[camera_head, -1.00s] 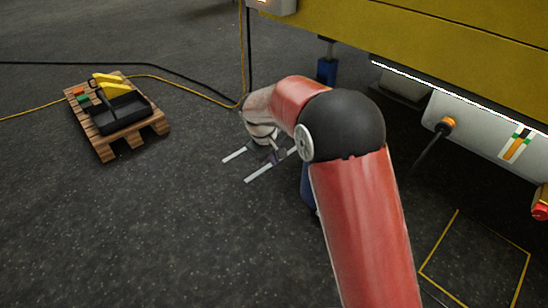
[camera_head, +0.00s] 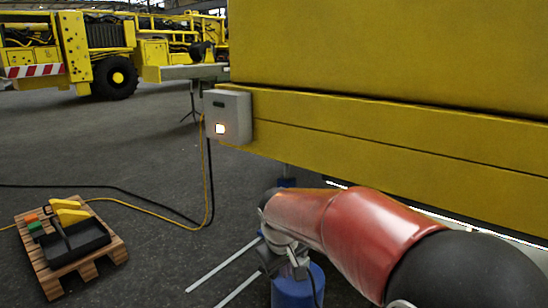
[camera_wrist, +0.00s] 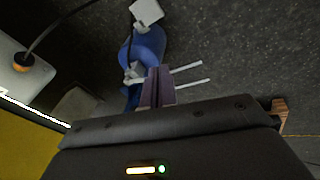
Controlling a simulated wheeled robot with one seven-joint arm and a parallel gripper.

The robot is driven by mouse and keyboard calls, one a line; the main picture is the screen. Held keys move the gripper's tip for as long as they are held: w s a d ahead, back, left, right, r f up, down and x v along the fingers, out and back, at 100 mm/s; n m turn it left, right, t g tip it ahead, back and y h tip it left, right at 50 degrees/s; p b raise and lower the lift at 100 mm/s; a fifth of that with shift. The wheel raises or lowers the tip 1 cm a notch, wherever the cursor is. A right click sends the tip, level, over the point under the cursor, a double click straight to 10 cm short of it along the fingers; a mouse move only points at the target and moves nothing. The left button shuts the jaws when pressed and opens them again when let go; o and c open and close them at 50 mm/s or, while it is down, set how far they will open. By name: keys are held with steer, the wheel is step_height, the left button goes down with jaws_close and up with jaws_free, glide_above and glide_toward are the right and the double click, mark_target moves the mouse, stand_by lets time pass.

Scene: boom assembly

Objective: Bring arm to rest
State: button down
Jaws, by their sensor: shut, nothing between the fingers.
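My red arm rises from the lower right of the head view and bends left, below the yellow boom body (camera_head: 400,125). My gripper (camera_wrist: 158,72) shows in the wrist view as two dark purple fingers closed together, with nothing between them. It points toward a blue stand (camera_wrist: 146,48) on the dark floor. In the head view the grey wrist end is in front of the blue stand (camera_head: 298,288), and the fingertips are hard to make out. I cannot tell whether the fingers touch the stand.
Two pale bars (camera_head: 222,266) stick out left beside the stand. A wooden pallet (camera_head: 52,283) with a black tray and yellow parts lies at the left. A grey control box (camera_head: 228,117) hangs on the yellow body, with cables below.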

steer(key=s+d+r+m+p, duration=0.1)
steer(key=s+d+r+m, duration=0.1)
steer(key=s, duration=0.5)
steer(key=s+d+r+m+t+p, duration=0.1)
steer(key=s+d+r+m+p, duration=0.1)
steer(key=s+d+r, duration=0.2)
steer(key=s+d+r+m+t+y+p, duration=0.1)
steer(key=s+d+r+m, duration=0.1)
steer(key=s+d, duration=0.5)
steer(key=s+r, duration=0.1)
steer(key=s, duration=0.4)
steer(key=shift+s+r+m+p, duration=0.15)
steer(key=shift+m+p, duration=0.15)
steer(key=shift+p, duration=0.05)
steer(key=shift+d, duration=0.1)
